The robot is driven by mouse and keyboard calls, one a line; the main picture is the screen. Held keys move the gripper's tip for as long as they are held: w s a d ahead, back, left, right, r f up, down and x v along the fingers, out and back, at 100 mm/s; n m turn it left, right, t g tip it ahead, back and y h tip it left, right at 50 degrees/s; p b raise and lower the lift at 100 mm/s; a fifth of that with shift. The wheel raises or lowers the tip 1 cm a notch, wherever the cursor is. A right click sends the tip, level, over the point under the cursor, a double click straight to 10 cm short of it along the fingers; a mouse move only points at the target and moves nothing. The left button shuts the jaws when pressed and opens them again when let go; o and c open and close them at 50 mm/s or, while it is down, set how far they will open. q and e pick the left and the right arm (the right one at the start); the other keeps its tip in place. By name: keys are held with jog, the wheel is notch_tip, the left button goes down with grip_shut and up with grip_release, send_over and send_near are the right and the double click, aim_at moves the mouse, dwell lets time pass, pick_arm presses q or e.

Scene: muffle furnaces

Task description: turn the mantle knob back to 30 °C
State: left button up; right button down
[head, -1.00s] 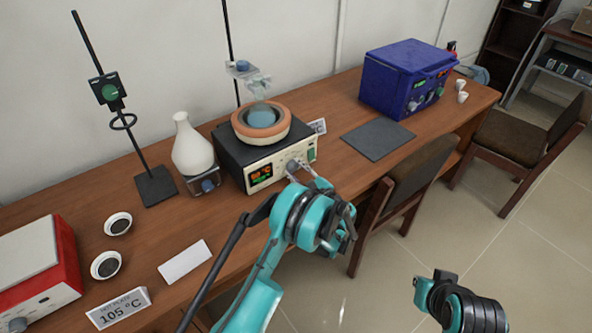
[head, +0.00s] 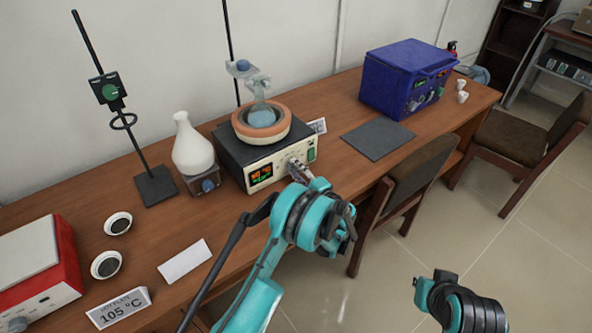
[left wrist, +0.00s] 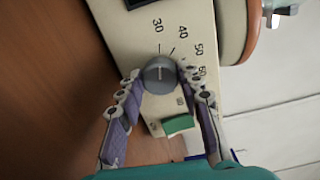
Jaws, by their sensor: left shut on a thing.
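The heating mantle (head: 262,178) is a black-topped box with a cream front, on the wooden table, with an orange-rimmed bowl (head: 262,122) holding a flask. Its grey round knob (left wrist: 160,74) shows in the left wrist view, beside printed numbers including 30 and 40. A pale line on the knob points roughly toward the 30; its exact reading is unclear. My left gripper (head: 297,170) is at the mantle's front; in the left wrist view its fingers (left wrist: 158,88) are shut on the knob from both sides. My right gripper (head: 432,288) is at the lower right, away from the table.
A green switch (left wrist: 179,124) sits near the knob. A lit display (head: 261,173) is left of it, its digits hard to read. A white flask (head: 192,150) stands left of the mantle. A chair (head: 412,180) and a blue furnace (head: 400,80) are to the right.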

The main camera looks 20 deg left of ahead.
dwell(0.3)
pick_arm(q)
jog(key=o, duration=1.2)
jog(key=shift+c, duration=0.2)
jog(key=shift+s+d, duration=0.1)
jog(key=v, duration=1.1)
jog(key=shift+s+d, duration=0.25)
jog(key=shift+s, duration=0.05)
